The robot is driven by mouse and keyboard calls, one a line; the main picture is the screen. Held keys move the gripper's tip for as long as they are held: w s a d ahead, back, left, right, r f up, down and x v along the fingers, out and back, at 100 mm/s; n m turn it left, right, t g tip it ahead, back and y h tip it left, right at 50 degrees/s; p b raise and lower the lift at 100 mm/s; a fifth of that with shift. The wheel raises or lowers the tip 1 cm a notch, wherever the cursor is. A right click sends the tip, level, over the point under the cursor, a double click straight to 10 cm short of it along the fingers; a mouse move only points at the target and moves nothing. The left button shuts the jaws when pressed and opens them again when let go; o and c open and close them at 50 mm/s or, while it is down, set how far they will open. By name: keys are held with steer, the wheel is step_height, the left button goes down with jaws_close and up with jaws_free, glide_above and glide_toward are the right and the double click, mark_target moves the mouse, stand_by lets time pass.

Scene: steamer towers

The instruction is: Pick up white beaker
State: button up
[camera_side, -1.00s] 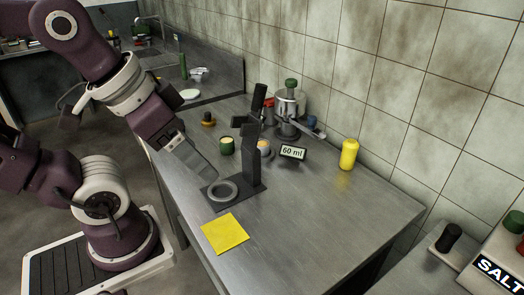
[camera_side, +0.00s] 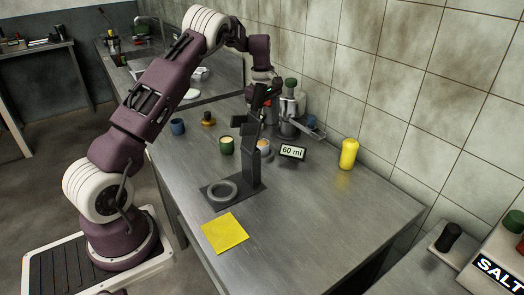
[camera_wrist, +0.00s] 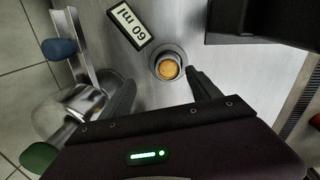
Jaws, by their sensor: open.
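The pale grey-white beaker (camera_side: 264,148) with orange contents stands on the steel bench, behind the dark upright stand and left of the "60 ml" sign. In the wrist view the beaker (camera_wrist: 168,66) is seen from above, with its orange-brown contents in the middle. My gripper (camera_wrist: 160,80) is open and empty, with one dark finger on each side of the view. The beaker lies between and just beyond the fingertips, with no clear contact. In the side view my gripper is high over the back of the bench and partly hidden by the stand.
The "60 ml" sign (camera_wrist: 132,26) is close to the beaker. A metal machine (camera_side: 291,108) stands behind. A green cup (camera_side: 227,146), a blue cup (camera_side: 177,126) and a yellow bottle (camera_side: 348,154) are around. A grey ring (camera_side: 222,191) on the stand's base and a yellow cloth (camera_side: 225,233) lie in front.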

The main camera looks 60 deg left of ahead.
mark_target(262, 142)
steer(key=f, duration=0.1)
steer(key=s+f, duration=0.1)
steer(key=a+f, duration=0.1)
steer(key=shift+s+a+f+n+g, duration=0.1)
steer(key=shift+s+n+g, duration=0.2)
steer(key=shift+g, duration=0.1)
steer(key=f, duration=0.6)
steer(key=shift+w+d, duration=0.3)
steer(key=shift+r, duration=0.15)
jaws_close()
